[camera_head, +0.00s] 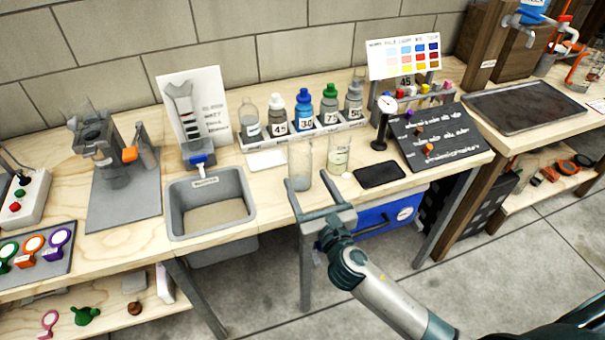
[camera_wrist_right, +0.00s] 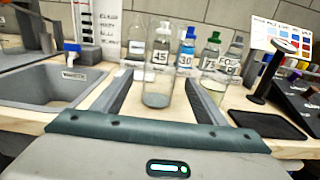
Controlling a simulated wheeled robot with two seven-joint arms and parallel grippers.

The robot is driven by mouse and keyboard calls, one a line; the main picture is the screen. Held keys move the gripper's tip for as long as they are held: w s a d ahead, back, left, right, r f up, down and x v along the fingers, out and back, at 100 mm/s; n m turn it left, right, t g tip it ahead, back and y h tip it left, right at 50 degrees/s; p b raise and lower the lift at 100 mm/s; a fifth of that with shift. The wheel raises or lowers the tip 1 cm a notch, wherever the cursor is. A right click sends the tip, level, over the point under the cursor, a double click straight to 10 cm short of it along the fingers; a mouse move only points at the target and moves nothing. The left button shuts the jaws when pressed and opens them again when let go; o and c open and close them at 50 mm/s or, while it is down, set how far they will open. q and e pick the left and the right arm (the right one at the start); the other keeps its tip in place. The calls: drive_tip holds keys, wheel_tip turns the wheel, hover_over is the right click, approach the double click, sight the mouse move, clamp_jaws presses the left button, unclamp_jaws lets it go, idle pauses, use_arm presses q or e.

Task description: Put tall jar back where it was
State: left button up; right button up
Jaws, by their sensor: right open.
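The tall jar (camera_head: 301,158) is clear glass and stands upright near the front of the wooden bench, right of the grey sink. In the right wrist view the tall jar (camera_wrist_right: 158,85) stands between my fingers, with a little greyish content at its bottom. My right gripper (camera_head: 308,180) is open, with one finger on each side of the jar. It also shows open in the wrist view (camera_wrist_right: 160,80), and I cannot tell whether a finger touches the glass. My left gripper is not in view.
A shorter jar (camera_head: 338,156) with pale yellow content stands close on the right. Behind is a white rack (camera_head: 305,136) of several labelled bottles. The sink (camera_head: 211,203) is at left; a black pad (camera_head: 380,174) and a dark sloped board (camera_head: 437,140) are at right.

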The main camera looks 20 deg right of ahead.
drive_tip(key=s+d+f+m+g+h, duration=0.2)
drive_tip(key=s+d+f+m+g, duration=0.15)
drive_tip(key=s+f+m, duration=0.4)
drive_tip(key=s+d+f+m+g+h, duration=0.1)
drive_tip(key=s+d+f+m+g, duration=0.25)
drive_tip(key=s+m, duration=0.75)
drive_tip(key=s+a+f+m+g+y, duration=0.1)
drive_tip(key=s+a+f+m+g, duration=0.2)
drive_tip(key=s+m, duration=0.5)
drive_tip(key=s+a+f+m+g+y, duration=0.1)
drive_tip(key=s+f+m+g+y, duration=0.15)
drive_tip(key=s+m+g, duration=0.4)
drive_tip(key=w+a+f+m+t, duration=0.1)
drive_tip(key=w+f+t, duration=0.15)
drive_tip(key=f, duration=0.55)
drive_tip(key=w+a+f+t, duration=0.1)
drive_tip(key=w+a+f, duration=0.15)
drive_tip(key=f, duration=0.55)
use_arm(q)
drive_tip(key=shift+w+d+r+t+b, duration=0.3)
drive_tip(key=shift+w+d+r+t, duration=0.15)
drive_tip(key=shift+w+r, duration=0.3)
use_arm(e)
wheel_tip(320, 180, down, 19)
drive_tip(key=s+a+t, duration=0.2)
drive_tip(key=shift+s+a+t+y, duration=0.25)
drive_tip(key=shift+s+t+y, duration=0.1)
drive_tip(key=shift+t+y, duration=0.1)
